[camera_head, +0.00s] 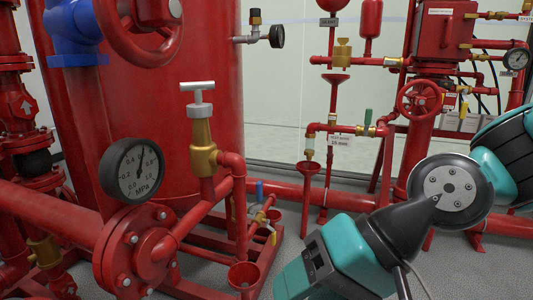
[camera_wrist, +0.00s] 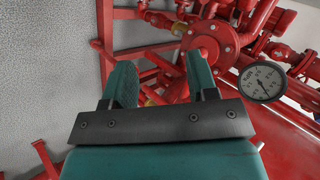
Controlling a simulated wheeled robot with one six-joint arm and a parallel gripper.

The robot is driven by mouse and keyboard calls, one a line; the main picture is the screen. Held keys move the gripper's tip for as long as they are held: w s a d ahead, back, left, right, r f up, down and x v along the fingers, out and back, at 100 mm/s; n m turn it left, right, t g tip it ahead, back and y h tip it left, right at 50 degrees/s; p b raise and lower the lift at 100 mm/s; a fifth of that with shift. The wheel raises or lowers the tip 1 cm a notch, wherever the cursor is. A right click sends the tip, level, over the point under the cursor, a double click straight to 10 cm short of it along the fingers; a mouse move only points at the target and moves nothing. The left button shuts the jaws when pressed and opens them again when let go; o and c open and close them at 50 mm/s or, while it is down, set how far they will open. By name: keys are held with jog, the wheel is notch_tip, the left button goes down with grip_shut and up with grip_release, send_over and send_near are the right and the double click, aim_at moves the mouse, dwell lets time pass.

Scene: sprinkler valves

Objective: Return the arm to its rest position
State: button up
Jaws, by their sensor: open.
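My gripper (camera_wrist: 158,68) shows in the wrist view with its two teal fingers apart and nothing between them. Its fingers point toward red pipework and a round red flange (camera_wrist: 213,45), which lies behind the right finger. In the head view my arm is bent at the lower right, with its teal and black wrist end low in front of the pipes. The fingertips are not visible there. I cannot tell the exact gap between the gripper and the pipework.
A brass valve with a T-handle (camera_head: 198,88) stands left of my arm, beside a pressure gauge (camera_head: 132,171). A red funnel (camera_head: 244,274) is close to my wrist's left. A red handwheel (camera_head: 420,97) and thin red pipes stand behind the arm. Grey floor (camera_head: 462,262) shows at the lower right.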

jog(key=s+d+r+n+h+p, duration=0.2)
jog(key=d+r+n+p, duration=0.1)
jog(key=d+r, duration=0.15)
jog(key=s+d+r+n+h+p, duration=0.2)
jog(key=d+r+h+p, duration=0.15)
jog(key=d, duration=0.25)
notch_tip(320, 180, up, 36)
jog(key=p, duration=3.5)
jog(key=shift+w+f+y+p, duration=0.15)
jog(key=shift+w+y+p, duration=0.2)
jog(key=shift+c, duration=0.4)
